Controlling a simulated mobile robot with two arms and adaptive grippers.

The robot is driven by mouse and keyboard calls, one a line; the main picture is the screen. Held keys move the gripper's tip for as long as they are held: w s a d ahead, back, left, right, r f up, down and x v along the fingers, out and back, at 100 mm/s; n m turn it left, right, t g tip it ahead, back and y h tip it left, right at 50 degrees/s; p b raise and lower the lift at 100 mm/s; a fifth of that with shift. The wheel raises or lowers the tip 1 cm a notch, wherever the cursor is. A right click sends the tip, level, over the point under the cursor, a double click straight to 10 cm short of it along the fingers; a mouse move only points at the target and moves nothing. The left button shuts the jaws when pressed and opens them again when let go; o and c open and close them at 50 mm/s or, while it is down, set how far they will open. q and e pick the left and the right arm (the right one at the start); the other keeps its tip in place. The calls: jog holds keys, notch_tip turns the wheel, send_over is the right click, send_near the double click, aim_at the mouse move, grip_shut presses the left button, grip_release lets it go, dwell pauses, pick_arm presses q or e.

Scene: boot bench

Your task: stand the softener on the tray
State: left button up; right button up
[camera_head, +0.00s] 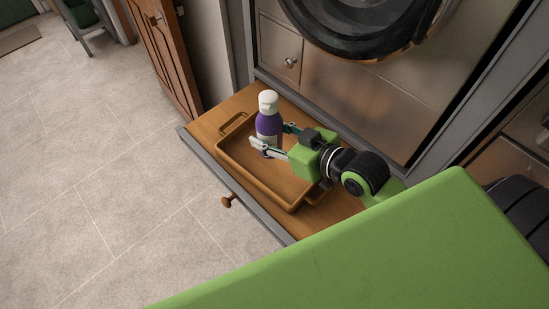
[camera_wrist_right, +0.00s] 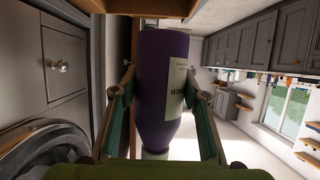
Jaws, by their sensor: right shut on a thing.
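The softener is a purple bottle (camera_head: 268,124) with a white cap and a pale label. It is upright over the far left part of the brown tray (camera_head: 252,182), inside its rim as seen from the head. My right gripper (camera_head: 274,137) reaches in from the right and is shut on the bottle's sides. The right wrist view shows the purple bottle (camera_wrist_right: 163,85) upside down in the picture, between the two fingers (camera_wrist_right: 160,110). I cannot tell whether its base touches the tray floor. My left gripper is not in view.
The tray lies on a pulled-out wooden drawer board (camera_head: 215,122) with a round knob (camera_head: 227,201). Behind it is a metal front with a round door (camera_head: 365,25) above. A wooden cabinet door (camera_head: 165,45) stands at the left. The tiled floor (camera_head: 110,170) is clear.

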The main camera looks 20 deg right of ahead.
jog(key=shift+m+h, duration=0.5)
jog(key=w+f, duration=0.3)
jog(key=w, duration=0.1)
jog(key=w+f, duration=0.2)
jog(key=w, duration=0.2)
jog(key=w+a+f, duration=0.1)
jog(key=w+f, duration=0.2)
jog(key=w, duration=0.1)
jog(key=shift+w+f, duration=0.35)
jog(key=shift+w, duration=0.05)
jog(key=shift+f+p, duration=0.3)
jog(key=shift+f, duration=1.25)
jog(key=o, duration=1.5)
jog(key=shift+s+f, duration=0.1)
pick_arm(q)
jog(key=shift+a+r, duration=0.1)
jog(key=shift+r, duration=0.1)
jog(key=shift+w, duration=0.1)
